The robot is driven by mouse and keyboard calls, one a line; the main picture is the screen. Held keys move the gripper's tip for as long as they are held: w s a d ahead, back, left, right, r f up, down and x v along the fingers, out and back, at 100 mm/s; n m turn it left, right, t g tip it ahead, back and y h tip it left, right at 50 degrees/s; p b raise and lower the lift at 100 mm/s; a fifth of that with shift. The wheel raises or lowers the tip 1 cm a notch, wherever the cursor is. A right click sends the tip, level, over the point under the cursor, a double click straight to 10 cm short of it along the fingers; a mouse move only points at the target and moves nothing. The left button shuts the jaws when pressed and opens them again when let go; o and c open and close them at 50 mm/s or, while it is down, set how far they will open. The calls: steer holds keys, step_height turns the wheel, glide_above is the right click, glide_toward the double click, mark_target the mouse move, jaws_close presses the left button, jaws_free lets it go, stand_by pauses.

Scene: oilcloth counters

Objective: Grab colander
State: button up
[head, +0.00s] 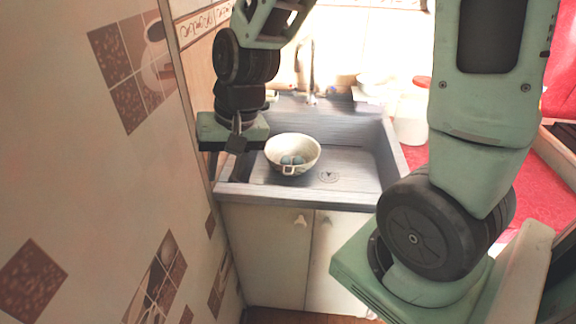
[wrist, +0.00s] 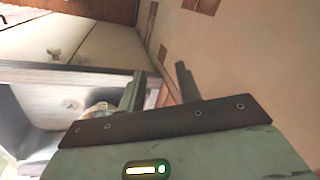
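The colander (head: 293,148) is a pale, cream-coloured bowl with a small handle on its near rim. It stands upright in the grey sink, and a few bluish round things lie in it. My gripper (head: 225,160) is to the left of the colander, near the sink's left wall, pointing down and apart from it. In the wrist view my gripper (wrist: 161,75) shows two dark fingers spread apart with nothing between them. A small part of the colander (wrist: 98,108) shows there left of the fingers, mostly hidden behind the gripper body.
The sink (head: 355,178) has free room right of the colander, around the drain. A tiled wall (head: 100,180) rises close on the left. White cabinet doors (head: 265,250) are below. A whitish container (head: 411,120) stands on the red counter (head: 545,185) at right.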

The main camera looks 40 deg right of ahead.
steer(key=w+d+f+m+t+h+b, duration=0.1)
steer(key=w+d+f+m+b, duration=0.25)
steer(key=d, duration=0.35)
steer(key=w+d+f+m+t+b, duration=0.1)
steer(key=w+d+f+m+b, duration=0.15)
steer(key=d+f+m, duration=0.35)
steer(key=m+h+b, duration=0.3)
steer(key=m+b, duration=0.1)
steer(key=m, duration=0.3)
glide_toward(305, 165)
steer(key=shift+t, duration=0.4)
steer(key=x, duration=0.5)
steer(key=s+a+x, duration=0.1)
steer(key=x, duration=0.2)
steer(key=shift+f+b, duration=0.35)
steer(key=shift+f, duration=0.05)
steer(key=shift+w+x, duration=0.2)
steer(key=shift+x, duration=1.35)
steer(key=shift+w+x, duration=0.2)
steer(key=shift+x, duration=1.4)
steer(key=shift+s+r, duration=0.1)
steer(key=shift+r, duration=0.15)
jaws_close()
